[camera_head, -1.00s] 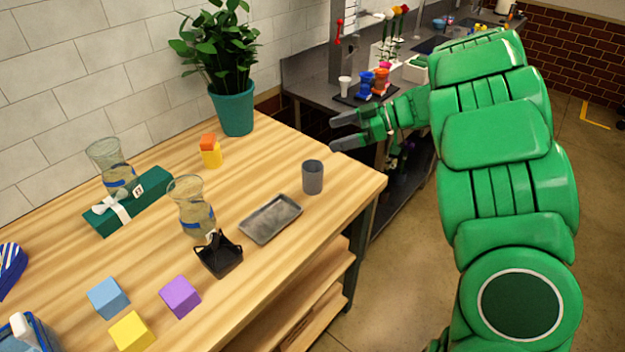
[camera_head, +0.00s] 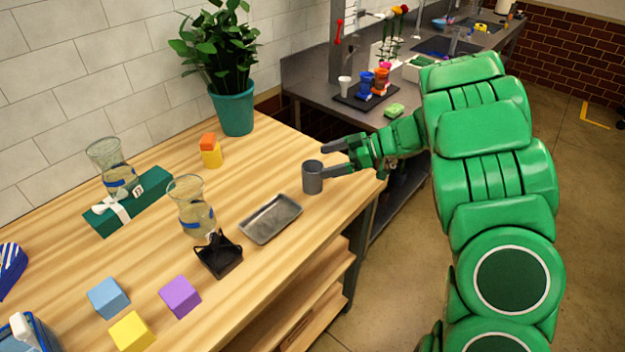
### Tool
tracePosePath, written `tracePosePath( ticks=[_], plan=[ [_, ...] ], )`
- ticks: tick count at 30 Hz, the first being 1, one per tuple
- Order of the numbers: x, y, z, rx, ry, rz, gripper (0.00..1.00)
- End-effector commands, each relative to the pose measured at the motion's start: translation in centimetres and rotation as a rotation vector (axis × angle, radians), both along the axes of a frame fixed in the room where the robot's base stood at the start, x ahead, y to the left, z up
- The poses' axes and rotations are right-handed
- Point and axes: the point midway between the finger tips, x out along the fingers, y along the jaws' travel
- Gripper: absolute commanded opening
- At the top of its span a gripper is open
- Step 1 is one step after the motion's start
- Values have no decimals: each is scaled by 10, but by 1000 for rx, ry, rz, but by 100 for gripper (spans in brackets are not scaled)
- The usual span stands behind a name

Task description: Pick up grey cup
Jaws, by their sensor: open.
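The grey cup (camera_head: 311,178) stands upright on the wooden table (camera_head: 262,165), near its right edge. My gripper (camera_head: 324,160) is open and reaches in from the right at the cup. One finger lies behind the cup's upper right side and the other is in front of its right side. I cannot tell whether either finger touches the cup.
A grey tray (camera_head: 271,219) lies just left of and nearer than the cup. A black holder (camera_head: 218,256), glass vases (camera_head: 190,207) and coloured blocks (camera_head: 180,296) stand farther left. A potted plant (camera_head: 234,108) stands behind. A grey counter (camera_head: 318,82) lies beyond the table.

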Motion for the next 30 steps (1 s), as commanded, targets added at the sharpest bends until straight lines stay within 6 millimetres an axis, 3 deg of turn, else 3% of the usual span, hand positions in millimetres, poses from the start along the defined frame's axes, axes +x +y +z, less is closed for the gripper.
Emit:
tracePosePath(
  ticks=[18,30],
  plan=[
    [1,44,-23,2,1,1,94],
    [2,50,-26,1,0,-1,94]
  ],
)
